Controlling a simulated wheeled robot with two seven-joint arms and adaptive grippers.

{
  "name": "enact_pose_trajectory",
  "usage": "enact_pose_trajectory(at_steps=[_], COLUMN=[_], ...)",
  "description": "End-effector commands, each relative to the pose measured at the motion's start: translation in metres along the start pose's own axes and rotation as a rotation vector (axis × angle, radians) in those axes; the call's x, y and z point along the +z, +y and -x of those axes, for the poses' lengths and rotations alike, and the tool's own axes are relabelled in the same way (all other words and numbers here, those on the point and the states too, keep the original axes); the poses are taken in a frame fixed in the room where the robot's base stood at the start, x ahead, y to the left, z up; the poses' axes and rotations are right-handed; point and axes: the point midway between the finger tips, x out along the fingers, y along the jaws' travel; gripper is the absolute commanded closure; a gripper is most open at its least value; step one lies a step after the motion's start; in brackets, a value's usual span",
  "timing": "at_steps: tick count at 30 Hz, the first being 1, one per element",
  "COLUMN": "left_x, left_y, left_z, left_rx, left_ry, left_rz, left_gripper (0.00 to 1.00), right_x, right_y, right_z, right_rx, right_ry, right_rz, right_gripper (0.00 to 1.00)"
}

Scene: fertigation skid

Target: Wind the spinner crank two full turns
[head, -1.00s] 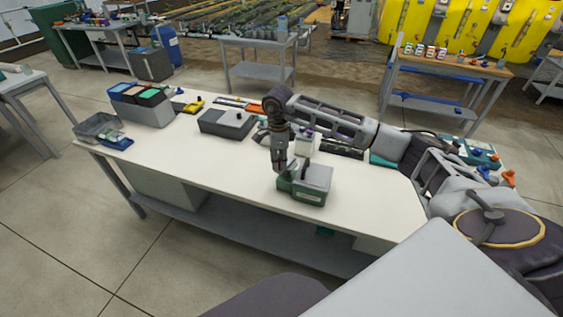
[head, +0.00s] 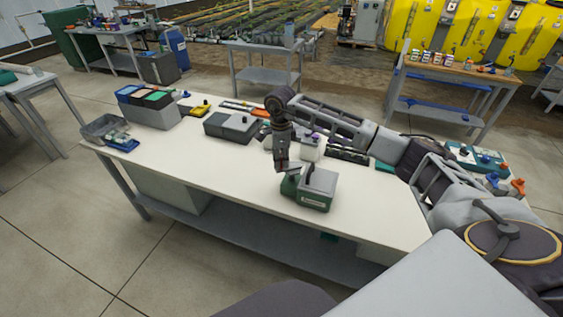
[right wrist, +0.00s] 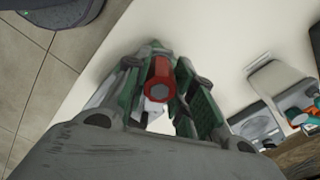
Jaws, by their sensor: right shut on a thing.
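The spinner (head: 318,187) is a small green box with a grey top, standing near the front edge of the white workbench (head: 235,175). My right gripper (head: 285,173) points down at the left side of the box. In the right wrist view, my right gripper (right wrist: 159,88) is shut on the red crank knob (right wrist: 161,70), with a finger on each side of it. The crank arm is mostly hidden by the gripper, so its angle is hard to tell. My left gripper is in neither current view.
A dark grey box (head: 230,127) stands behind and left of the spinner. A bin with coloured compartments (head: 150,108) and a grey tray (head: 104,127) are at the bench's left end. The bench front left of the spinner is clear.

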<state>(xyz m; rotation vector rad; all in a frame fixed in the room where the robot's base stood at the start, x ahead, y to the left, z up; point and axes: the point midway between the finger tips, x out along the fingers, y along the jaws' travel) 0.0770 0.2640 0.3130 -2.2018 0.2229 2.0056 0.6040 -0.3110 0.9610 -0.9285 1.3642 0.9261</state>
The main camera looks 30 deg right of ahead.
Motion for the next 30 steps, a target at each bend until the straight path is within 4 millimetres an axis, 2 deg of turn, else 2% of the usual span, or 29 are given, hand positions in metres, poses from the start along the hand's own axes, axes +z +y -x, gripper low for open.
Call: enact_pose_trajectory(at_steps=[13,30], left_x=[0.000,0.001], left_y=[0.000,0.000], left_z=[-0.001,-0.009], left_rx=[0.000,0.000], left_ry=[0.000,0.000], left_rz=[0.000,0.000], left_gripper=[0.60,0.60], right_x=[-0.005,-0.008], right_y=[-0.005,-0.027], right_z=[-0.001,-0.002], right_rx=[-0.005,0.000], right_ry=[0.007,0.008], right_rz=[-0.007,-0.005], right_gripper=[0.88,0.89])
